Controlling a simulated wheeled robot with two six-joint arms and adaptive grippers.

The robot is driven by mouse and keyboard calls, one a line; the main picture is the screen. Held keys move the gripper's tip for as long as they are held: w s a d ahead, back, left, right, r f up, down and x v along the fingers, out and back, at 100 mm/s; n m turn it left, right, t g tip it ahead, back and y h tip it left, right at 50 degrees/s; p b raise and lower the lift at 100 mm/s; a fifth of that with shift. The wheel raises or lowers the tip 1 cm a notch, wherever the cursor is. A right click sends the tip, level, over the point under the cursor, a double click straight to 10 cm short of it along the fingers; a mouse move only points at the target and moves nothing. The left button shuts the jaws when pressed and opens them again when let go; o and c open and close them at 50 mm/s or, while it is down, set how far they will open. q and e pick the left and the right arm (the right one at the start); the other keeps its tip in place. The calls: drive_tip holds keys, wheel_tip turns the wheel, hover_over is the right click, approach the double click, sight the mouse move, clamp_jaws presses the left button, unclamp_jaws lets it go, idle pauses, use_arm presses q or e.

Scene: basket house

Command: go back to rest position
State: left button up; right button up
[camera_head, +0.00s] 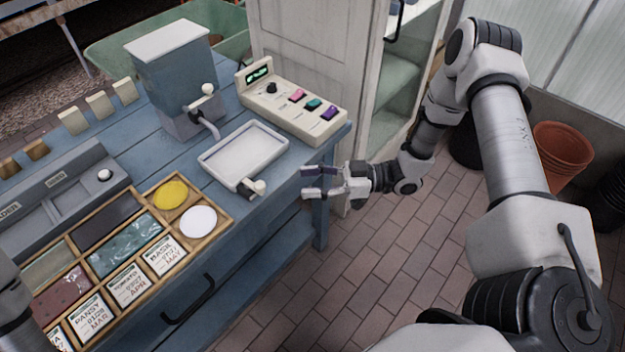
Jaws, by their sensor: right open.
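My right gripper (322,182) is open and empty. It points left, just off the right edge of the blue bench (262,215), near the white tray (245,153) and its round knob. It appears apart from both, though the gap is hard to judge. My right arm (512,140) reaches in from the right side, bent high at the elbow. A small part of my left arm (12,310) shows at the lower left edge; the left gripper is out of view.
The bench holds a dispenser box (172,80), a button panel (292,102), a wooden seed-packet tray (225,222) and a grey sorting box (75,195). A cabinet (315,50) stands behind. Terracotta pots (562,150) are at right. Brick floor (375,250) is clear.

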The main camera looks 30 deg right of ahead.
drive_tip(key=shift+s+d, duration=0.1)
drive_tip(key=shift+d, duration=0.05)
idle(0.3)
drive_tip(key=s+a+f+m+g+h, duration=0.25)
drive_tip(key=a+f, duration=0.25)
drive_tip(key=a, duration=0.5)
drive_tip(key=s+a+f+m+h, duration=0.1)
drive_tip(key=s+f+m+h, duration=0.35)
drive_tip(key=f, duration=0.25)
drive_tip(key=s+d+f+m+g+h, duration=0.2)
drive_tip(key=s+d+m+h, duration=0.1)
drive_tip(key=s, duration=0.4)
drive_tip(key=s+d+f+m+g+h, duration=0.3)
drive_tip(key=s+d+h, duration=0.3)
drive_tip(key=s+d, duration=0.1)
drive_tip(key=shift+s+d+f, duration=0.15)
drive_tip(key=shift+s+d, duration=0.2)
drive_tip(key=shift+s, duration=0.15)
